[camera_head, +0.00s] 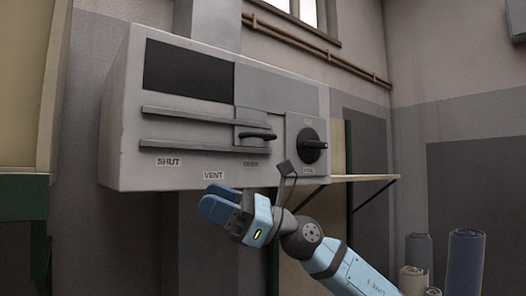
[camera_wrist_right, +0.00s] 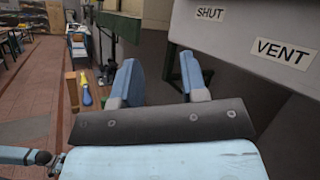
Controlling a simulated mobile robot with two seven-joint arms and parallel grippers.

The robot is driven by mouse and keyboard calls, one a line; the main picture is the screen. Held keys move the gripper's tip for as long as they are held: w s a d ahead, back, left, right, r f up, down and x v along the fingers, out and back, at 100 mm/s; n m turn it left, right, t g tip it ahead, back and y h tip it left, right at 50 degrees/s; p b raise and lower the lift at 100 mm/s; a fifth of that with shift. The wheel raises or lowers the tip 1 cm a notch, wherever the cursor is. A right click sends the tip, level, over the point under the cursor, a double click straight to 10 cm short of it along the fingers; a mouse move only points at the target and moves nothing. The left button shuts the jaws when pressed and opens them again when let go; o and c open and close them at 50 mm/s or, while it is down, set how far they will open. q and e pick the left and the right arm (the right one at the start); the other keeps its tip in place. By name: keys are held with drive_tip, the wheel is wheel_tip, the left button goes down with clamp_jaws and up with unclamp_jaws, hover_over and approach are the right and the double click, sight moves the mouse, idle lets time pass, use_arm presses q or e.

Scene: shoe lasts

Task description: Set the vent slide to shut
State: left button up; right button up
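The vent slide (camera_head: 250,119) is a grey plate with a dark handle (camera_head: 257,136), set between two horizontal rails on the front of a grey wall box (camera_head: 218,180). It sits at the right end of the rails, above a small label that looks like "OPEN". The SHUT label (camera_head: 168,161) is at the left end, and it also shows in the right wrist view (camera_wrist_right: 209,13). My right gripper (camera_head: 217,204) is below the box, under the VENT label (camera_head: 213,175), apart from the slide. Its blue fingers stand apart with nothing between them in the wrist view (camera_wrist_right: 160,80). My left gripper is out of view.
A dark knob (camera_head: 312,145) on its own plate is right of the slide. A dark opening (camera_head: 188,72) is above the rails. A shelf (camera_head: 360,178) is at the right, and rolls (camera_head: 465,260) stand at lower right. The space before the box's left half is clear.

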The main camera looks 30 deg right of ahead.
drive_tip(key=s+d+r+n+t+h, duration=0.1)
drive_tip(key=d+r+n+h, duration=0.45)
drive_tip(key=d+r, duration=0.2)
drive_tip(key=t+h, duration=0.4)
drive_tip(key=h, duration=0.4)
approach(267, 135)
drive_tip(key=p+x, duration=0.3)
drive_tip(key=x, duration=0.8)
drive_tip(key=shift+r, duration=0.1)
drive_tip(key=shift+s, duration=0.1)
clamp_jaws()
